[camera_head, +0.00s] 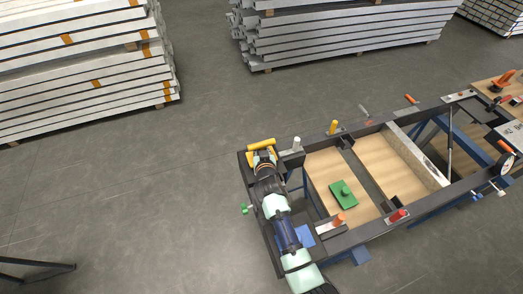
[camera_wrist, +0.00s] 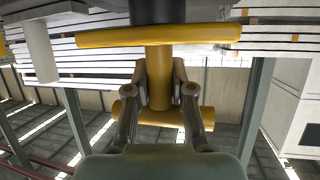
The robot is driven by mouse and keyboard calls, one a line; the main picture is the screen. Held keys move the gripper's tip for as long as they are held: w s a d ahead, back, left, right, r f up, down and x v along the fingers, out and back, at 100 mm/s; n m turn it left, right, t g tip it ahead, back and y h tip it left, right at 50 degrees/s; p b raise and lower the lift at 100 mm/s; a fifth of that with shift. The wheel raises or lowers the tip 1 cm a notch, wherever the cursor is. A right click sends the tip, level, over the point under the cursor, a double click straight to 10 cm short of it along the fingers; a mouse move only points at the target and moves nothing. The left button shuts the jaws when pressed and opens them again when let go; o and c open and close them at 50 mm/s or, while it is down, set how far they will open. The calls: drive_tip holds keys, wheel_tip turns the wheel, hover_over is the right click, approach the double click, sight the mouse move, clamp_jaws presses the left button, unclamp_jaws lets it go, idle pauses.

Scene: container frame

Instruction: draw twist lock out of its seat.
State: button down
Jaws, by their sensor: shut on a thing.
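The yellow twist lock shows in the wrist view as a shaft (camera_wrist: 159,62) between a wide upper crossbar (camera_wrist: 150,37) and a shorter lower bar. My gripper (camera_wrist: 162,88) is shut on the shaft, one finger on each side. A dark round part (camera_wrist: 158,11) meets the upper crossbar from above; I cannot tell how deep the lock sits in its seat. In the head view the yellow twist lock (camera_head: 261,144) shows at the frame's far left corner, with my gripper (camera_head: 264,158) at it. My arm hides part of that corner.
The dark container frame (camera_head: 313,141) extends right. A green block (camera_head: 343,196) lies on the wooden panel. A green knob (camera_head: 246,209) projects on the left.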

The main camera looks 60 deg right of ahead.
drive_tip(key=shift+r+p, duration=1.7)
drive_tip(key=shift+r, duration=0.7)
